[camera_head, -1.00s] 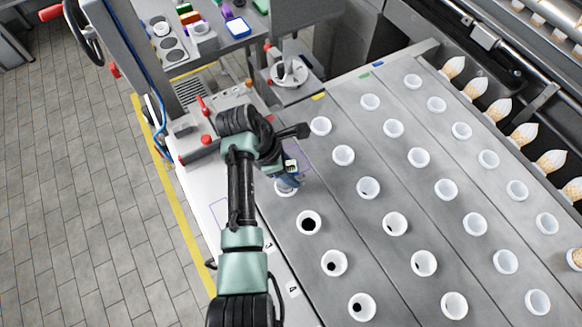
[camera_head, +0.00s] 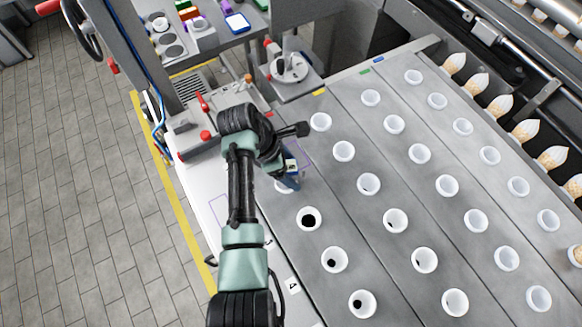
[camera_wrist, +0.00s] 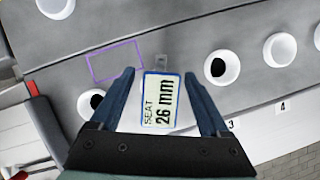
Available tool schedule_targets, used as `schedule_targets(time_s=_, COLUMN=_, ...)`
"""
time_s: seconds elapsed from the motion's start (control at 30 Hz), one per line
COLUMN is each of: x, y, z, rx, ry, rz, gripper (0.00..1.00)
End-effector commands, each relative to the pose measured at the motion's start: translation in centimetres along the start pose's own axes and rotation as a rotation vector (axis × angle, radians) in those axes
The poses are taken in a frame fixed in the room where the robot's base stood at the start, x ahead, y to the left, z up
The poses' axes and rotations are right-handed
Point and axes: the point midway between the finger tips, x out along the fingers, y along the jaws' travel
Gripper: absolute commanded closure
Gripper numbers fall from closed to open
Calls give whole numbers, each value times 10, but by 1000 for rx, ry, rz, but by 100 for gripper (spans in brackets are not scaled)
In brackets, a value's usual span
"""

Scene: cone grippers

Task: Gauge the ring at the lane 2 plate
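My gripper (camera_wrist: 160,76) points down over the front row of cups. Its two dark blue fingers stand apart, one on each side of a blue-edged card (camera_wrist: 163,100) reading "SEAT 26 mm". Narrow gaps show beside the card, and I cannot tell whether the fingers press on anything below it. In the head view the card (camera_head: 291,165) shows small at the fingers. A white cup rim (camera_head: 280,187) peeps out beneath them, left of the lane 3 position. The ring itself is hidden or cannot be made out. The lane 2 number is hidden too.
An empty purple outline (camera_wrist: 117,60) lies on the plate beyond the left finger. A dark-holed cup (camera_wrist: 222,68) stands to the right, near the number 3 (camera_wrist: 231,125). Another cup (camera_wrist: 92,102) is partly behind the left finger. Rows of white cups fill the plate to the right.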

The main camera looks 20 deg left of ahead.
Motion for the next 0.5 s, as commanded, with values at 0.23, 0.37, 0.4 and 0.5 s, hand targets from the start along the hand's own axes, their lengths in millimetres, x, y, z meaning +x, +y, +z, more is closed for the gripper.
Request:
schedule_targets(time_s=0.23, x=-2, y=0, z=0, rx=0, ry=0, rz=-1, gripper=20)
schedule_targets(time_s=0.37, x=-16, y=1, z=0, rx=0, ry=0, rz=2, gripper=20)
schedule_targets(time_s=0.4, x=-23, y=1, z=-1, rx=-1, ry=0, rz=4, gripper=20)
schedule_targets(time_s=0.5, x=-45, y=1, z=-1, rx=0, ry=0, rz=5, gripper=20)
